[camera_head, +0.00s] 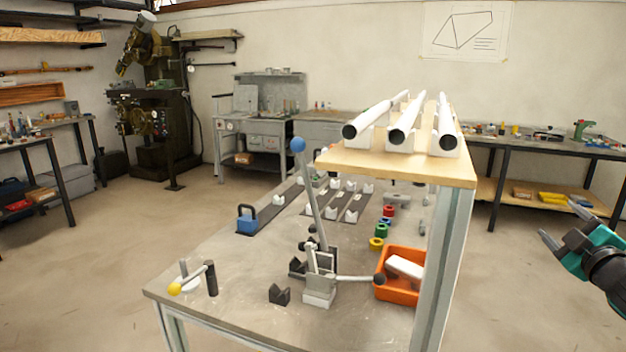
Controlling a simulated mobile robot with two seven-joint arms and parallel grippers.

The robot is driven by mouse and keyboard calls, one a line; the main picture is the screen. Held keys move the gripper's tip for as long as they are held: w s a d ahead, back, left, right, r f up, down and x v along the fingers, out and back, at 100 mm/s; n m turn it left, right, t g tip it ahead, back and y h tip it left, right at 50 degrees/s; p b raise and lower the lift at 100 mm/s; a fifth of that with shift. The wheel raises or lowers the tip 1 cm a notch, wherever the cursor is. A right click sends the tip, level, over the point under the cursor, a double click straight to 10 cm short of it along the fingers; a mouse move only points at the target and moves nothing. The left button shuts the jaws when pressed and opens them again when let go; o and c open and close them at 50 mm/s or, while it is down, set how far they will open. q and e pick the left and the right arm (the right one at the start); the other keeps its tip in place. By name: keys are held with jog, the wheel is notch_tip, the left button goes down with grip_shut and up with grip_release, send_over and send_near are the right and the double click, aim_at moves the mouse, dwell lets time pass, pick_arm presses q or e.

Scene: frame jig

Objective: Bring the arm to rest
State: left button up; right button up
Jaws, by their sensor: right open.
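My right gripper (562,228) shows at the right edge, teal and dark grey, with its two fingers spread apart. It is open and nothing is between the fingers. It hangs in free air to the right of the raised wooden shelf, touching nothing. My left gripper is not in view. Three white tubes (378,118) lie side by side on supports on the wooden shelf (390,170). The metal jig table (235,283) stands below and to the left of the shelf.
On the jig table stand a lever with a blue knob (298,145), a yellow-knobbed handle (175,288), several coloured rings (381,231) and an orange bin (397,290) holding a white piece. A grey post (440,270) holds up the shelf. Floor around the gripper is clear.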

jog(key=s+a+f+m+g+y, duration=0.15)
jog(key=s+a+f, duration=0.35)
jog(key=a+f, duration=0.5)
jog(key=s+a+f+m+g+y, duration=0.15)
jog(key=s+a+f+g, duration=0.35)
jog(key=f, duration=0.9)
jog(key=s+a+f+m+y, duration=0.1)
jog(key=s+a+f, duration=0.3)
jog(key=s+a, duration=0.4)
jog(key=s+a+f+m+g+y, duration=0.1)
jog(key=s+a+f+m, duration=0.2)
jog(key=s+a, duration=0.6)
jog(key=a+f, duration=0.1)
jog(key=a, duration=0.2)
jog(key=shift+a+y+p, duration=0.3)
jog(key=shift+y+p, duration=0.05)
jog(key=shift+y, duration=0.05)
